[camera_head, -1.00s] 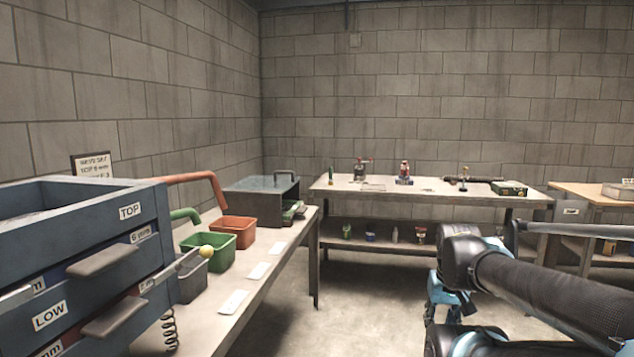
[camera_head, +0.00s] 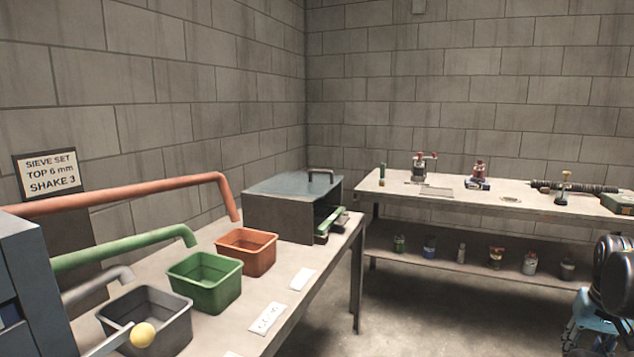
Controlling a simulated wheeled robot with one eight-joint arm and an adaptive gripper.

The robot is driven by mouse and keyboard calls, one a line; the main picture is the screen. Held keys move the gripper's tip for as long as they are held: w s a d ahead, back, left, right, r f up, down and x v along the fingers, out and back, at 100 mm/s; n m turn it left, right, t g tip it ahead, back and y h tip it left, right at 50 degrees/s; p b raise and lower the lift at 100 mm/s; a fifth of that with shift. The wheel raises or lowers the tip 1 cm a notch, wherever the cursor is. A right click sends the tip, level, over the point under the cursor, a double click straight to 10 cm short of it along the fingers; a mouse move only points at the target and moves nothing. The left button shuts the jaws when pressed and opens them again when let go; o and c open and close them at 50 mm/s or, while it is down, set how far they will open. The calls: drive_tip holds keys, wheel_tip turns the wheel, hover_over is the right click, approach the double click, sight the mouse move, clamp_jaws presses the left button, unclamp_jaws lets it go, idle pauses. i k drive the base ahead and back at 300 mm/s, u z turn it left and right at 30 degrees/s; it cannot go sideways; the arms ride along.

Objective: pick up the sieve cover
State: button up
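No piece in view is plainly marked as the sieve cover. A grey lidded metal box with a dark top handle (camera_head: 290,188) stands at the far end of the left bench, its right end open; I cannot tell whether its top is the cover. The sieve set sign (camera_head: 50,172) stands at the left. A blue cabinet-like unit (camera_head: 28,280), labelled TOP and LOW in the earlier frame, is cut off by the left edge. Part of my arm, black and blue, shows at the lower right; my gripper's fingers are not in view.
Grey (camera_head: 150,324), green (camera_head: 205,283) and orange (camera_head: 246,252) bins stand on the left bench under matching pipes. A rod with a yellow knob (camera_head: 143,335) reaches across the grey bin. A back table (camera_head: 450,201) holds small tools. Open floor (camera_head: 430,310) lies between.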

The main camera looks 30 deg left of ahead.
sight(316, 182)
drive_tip(key=u, duration=0.3)
drive_tip(key=i, duration=1.05)
drive_tip(key=u, duration=0.95)
drive_tip(key=i, duration=0.6)
drive_tip(key=u, duration=0.3)
